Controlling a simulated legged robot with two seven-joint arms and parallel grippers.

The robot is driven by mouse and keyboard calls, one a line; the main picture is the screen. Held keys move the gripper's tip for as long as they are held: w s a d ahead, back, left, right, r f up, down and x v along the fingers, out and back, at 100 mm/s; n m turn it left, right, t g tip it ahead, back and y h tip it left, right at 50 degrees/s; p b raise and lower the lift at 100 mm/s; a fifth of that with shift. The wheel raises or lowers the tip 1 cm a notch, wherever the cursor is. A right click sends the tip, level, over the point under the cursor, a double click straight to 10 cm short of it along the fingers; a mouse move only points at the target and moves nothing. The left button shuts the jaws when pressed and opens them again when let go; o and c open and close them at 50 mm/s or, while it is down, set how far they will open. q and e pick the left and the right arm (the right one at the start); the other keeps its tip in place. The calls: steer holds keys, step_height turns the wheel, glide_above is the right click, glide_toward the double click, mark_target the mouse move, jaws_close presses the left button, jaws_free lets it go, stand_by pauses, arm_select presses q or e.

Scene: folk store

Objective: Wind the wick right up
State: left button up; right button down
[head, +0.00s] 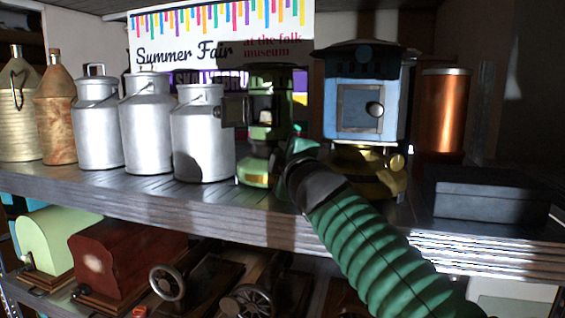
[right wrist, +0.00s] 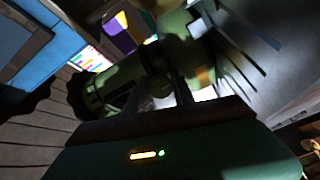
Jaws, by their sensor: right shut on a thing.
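A green lantern (head: 256,172) stands on the upper shelf, with a small dark door (head: 234,110) swung out on its left. My right gripper (head: 297,148) reaches in from the lower right, beside the lantern's lower right side. In the right wrist view, the green lantern (right wrist: 180,55) lies across the picture in front of the fingers (right wrist: 162,88). The right gripper is shut on a small part at the lantern's side, seemingly its wick knob; that part is too dark and covered to make out. My left gripper is not in view.
A blue lantern (head: 340,72) with a brass base stands close to the right of my gripper. Grey milk cans (head: 202,140) stand to the left. A copper cylinder (head: 444,110) and a dark box (head: 485,195) are further right. The shelf's front edge (head: 200,205) runs below.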

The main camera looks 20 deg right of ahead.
steer(key=shift+a+r+m+b, duration=0.15)
steer(key=shift+m+b, duration=0.2)
steer(key=shift+m, duration=0.45)
steer(key=shift+d+r+m+b, duration=0.1)
steer(key=shift+m+b, duration=0.2)
steer(key=shift+m, duration=0.5)
steer(key=shift+r, duration=0.1)
steer(key=c, duration=1.3)
jaws_free()
steer(key=shift+o, duration=1.1)
steer(key=shift+w+f, duration=0.2)
steer(key=shift+w+a+f, duration=0.1)
steer(key=shift+w+f, duration=0.05)
steer(key=shift+s, duration=0.2)
